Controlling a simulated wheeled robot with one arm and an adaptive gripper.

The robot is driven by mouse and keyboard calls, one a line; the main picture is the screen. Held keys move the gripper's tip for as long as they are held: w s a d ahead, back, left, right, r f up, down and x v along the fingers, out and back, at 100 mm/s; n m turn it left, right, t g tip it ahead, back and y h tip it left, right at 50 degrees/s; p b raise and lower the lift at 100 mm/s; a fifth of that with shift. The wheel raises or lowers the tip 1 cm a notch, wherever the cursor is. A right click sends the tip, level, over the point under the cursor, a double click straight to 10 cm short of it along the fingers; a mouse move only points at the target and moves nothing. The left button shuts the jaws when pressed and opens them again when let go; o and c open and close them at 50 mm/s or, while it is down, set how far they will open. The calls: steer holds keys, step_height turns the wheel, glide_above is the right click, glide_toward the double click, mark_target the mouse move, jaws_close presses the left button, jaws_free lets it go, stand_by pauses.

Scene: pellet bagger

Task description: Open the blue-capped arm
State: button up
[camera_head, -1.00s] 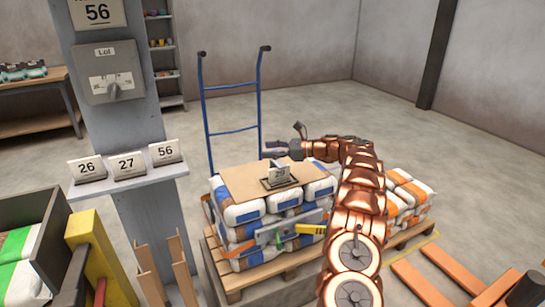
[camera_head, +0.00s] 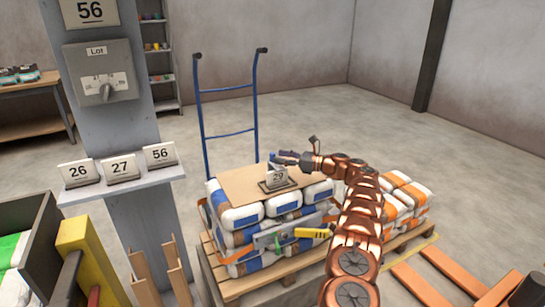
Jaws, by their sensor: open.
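My gripper (camera_head: 283,158) is open above the cardboard sheet on the bag stack, beside and just above the number 29 card (camera_head: 278,177). A small bluish spot shows at its fingertips; I cannot tell what it belongs to. A grey bar fixture (camera_head: 268,241) sits at the front of the stack, with a yellow-ended arm (camera_head: 313,232) to the right, a green piece (camera_head: 277,243) at the middle and an orange piece (camera_head: 238,255) at the lower left. I cannot make out a blue-capped arm for sure among the blue-striped bags.
The cardboard sheet (camera_head: 235,183) covers white bags on a wooden pallet (camera_head: 235,289). A blue hand truck (camera_head: 200,110) stands behind. A grey post (camera_head: 135,130) with a shelf of number cards is at left. Orange-striped bags (camera_head: 405,190) lie at right. Open floor lies beyond.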

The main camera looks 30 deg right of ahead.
mark_target(273, 156)
steer(key=x, duration=0.4)
jaws_close()
stand_by(0.4)
